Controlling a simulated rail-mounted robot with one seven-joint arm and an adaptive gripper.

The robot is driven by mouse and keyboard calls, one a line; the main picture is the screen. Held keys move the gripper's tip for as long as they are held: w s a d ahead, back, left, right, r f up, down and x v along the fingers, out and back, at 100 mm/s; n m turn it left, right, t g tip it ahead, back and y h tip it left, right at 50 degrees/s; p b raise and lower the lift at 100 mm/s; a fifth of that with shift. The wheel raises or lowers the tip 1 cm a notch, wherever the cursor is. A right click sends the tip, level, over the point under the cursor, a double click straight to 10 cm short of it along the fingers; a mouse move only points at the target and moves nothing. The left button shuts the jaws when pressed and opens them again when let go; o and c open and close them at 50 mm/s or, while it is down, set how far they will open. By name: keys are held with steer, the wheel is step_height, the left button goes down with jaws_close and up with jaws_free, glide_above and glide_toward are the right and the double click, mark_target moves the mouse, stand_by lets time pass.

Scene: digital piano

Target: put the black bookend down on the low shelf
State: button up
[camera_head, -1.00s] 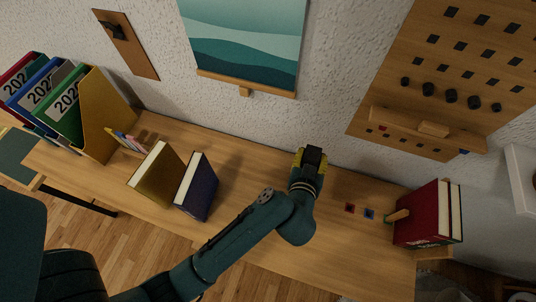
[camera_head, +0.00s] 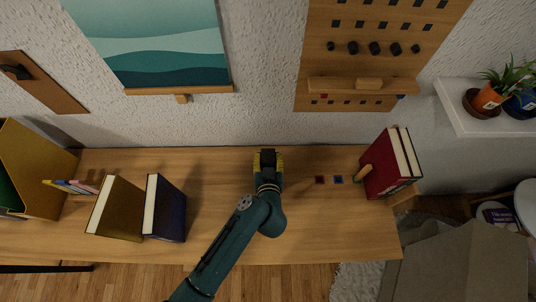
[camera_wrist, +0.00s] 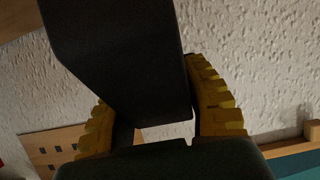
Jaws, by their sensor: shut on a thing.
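The black bookend (camera_wrist: 125,60) is a dark, flat-faced slab that fills much of the wrist view. My gripper (camera_wrist: 160,115) is shut on it, with yellow padded fingers on either side. In the head view my gripper (camera_head: 268,162) is over the back part of a long wooden surface (camera_head: 230,245), near the wall. The bookend (camera_head: 268,156) shows there as a small dark block between the fingers. I cannot tell its height above the wood, or whether this surface is the low shelf.
A gold book (camera_head: 117,210) and a blue book (camera_head: 170,212) stand to the left. Red books (camera_head: 388,168) stand at the right end. A pegboard (camera_head: 370,50) and white plant shelf (camera_head: 480,112) are beyond.

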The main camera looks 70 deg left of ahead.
steer(key=shift+f+b, duration=0.3)
steer(key=shift+b, duration=0.1)
steer(key=o, duration=1.2)
steer(key=shift+c, duration=0.2)
steer(key=shift+r+p, duration=0.4)
steer(key=shift+p, duration=0.15)
steer(key=v, duration=1.2)
steer(key=shift+b, duration=0.35)
